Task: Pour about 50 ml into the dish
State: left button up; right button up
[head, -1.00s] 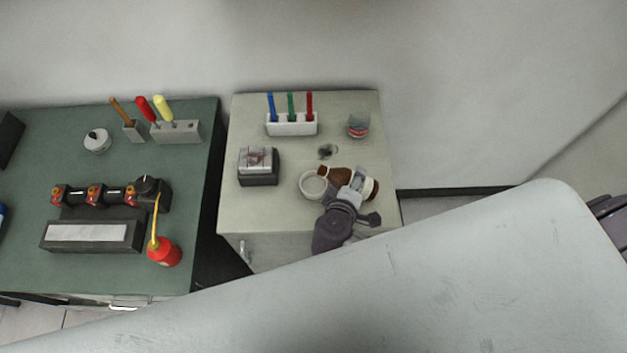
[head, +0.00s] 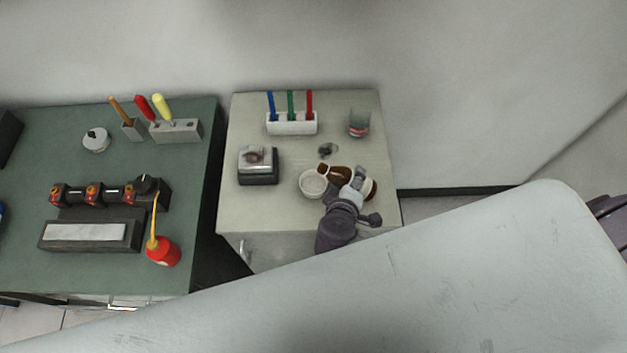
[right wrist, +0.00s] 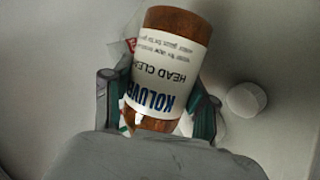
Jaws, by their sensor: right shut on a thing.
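A brown bottle (head: 340,173) with a white label is held in my right gripper (head: 352,187). In the head view it lies tilted well over, its neck pointing left at the far right edge of the white round dish (head: 312,184). The dish stands on the pale cabinet top (head: 240,212). The bottle (right wrist: 165,75) fills the middle of the right wrist view, between the fingers. Whether liquid is flowing or lies in the dish is too small to tell. My left gripper is not in view.
A white rack (head: 292,124) with blue, green and red sticks stands behind. A glass beaker (head: 359,124) is at the back right, a dark grey box (head: 258,175) left of the dish. A green bench (head: 110,275) with a red oil can (head: 163,252) stands further left.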

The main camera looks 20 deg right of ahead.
aim_at(348, 177)
jog(key=shift+w+a+r+m+t+y+b, duration=0.5)
jog(key=shift+a+r+m+y+b, duration=0.35)
jog(key=shift+b, duration=2.7)
jog(key=shift+w+a+r+m+t+y+p, duration=0.15)
jog(key=shift+r+m+t+y+p, duration=0.25)
jog(key=shift+p, duration=0.65)
jog(key=shift+r+m+y+p, duration=0.15)
jog(key=shift+m+y+p, duration=0.2)
jog(key=shift+m+p, duration=0.15)
jog(key=shift+d+m+t+y+p, duration=0.2)
jog(key=shift+m+t+y+p, duration=0.15)
jog(key=shift+m+t+y, duration=0.1)
jog(key=shift+f+m+t+y+b, duration=0.4)
jog(key=shift+f+m+t, duration=0.15)
jog(key=shift+m, duration=0.25)
jog(key=shift+d+r+m+t+y, duration=0.1)
jog(key=shift+r+m+t+y, duration=0.25)
jog(key=shift+r+m+t, duration=0.25)
jog(key=shift+r, duration=0.15)
